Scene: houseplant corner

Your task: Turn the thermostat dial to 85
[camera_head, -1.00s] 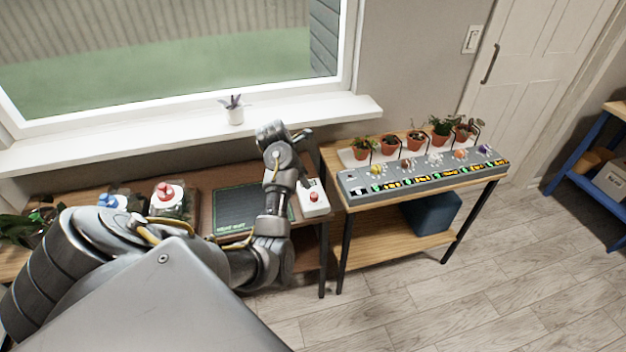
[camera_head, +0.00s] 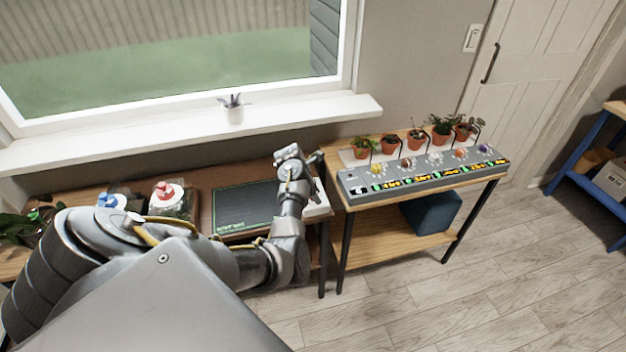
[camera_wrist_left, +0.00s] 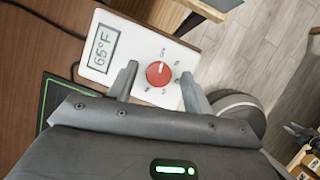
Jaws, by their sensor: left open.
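The thermostat is a white box (camera_wrist_left: 112,68) with a red round dial (camera_wrist_left: 159,74) and a grey display (camera_wrist_left: 103,47) that reads 65°F, seen turned sideways in the left wrist view. Small markings ring the dial. In the head view the thermostat (camera_head: 321,207) sits at the right end of the brown table, its dial hidden behind my arm. My left gripper (camera_wrist_left: 160,72) is open, its fingers on either side of the dial in the picture. I cannot tell whether they touch it. It also shows in the head view (camera_head: 308,158). My right gripper is not in view.
A dark mat (camera_head: 243,208) with a green border lies left of the thermostat. Red-topped (camera_head: 167,193) and blue-topped (camera_head: 110,201) items stand further left. On the right, a wooden stand holds a grey control panel (camera_head: 425,178) and several potted plants (camera_head: 417,138).

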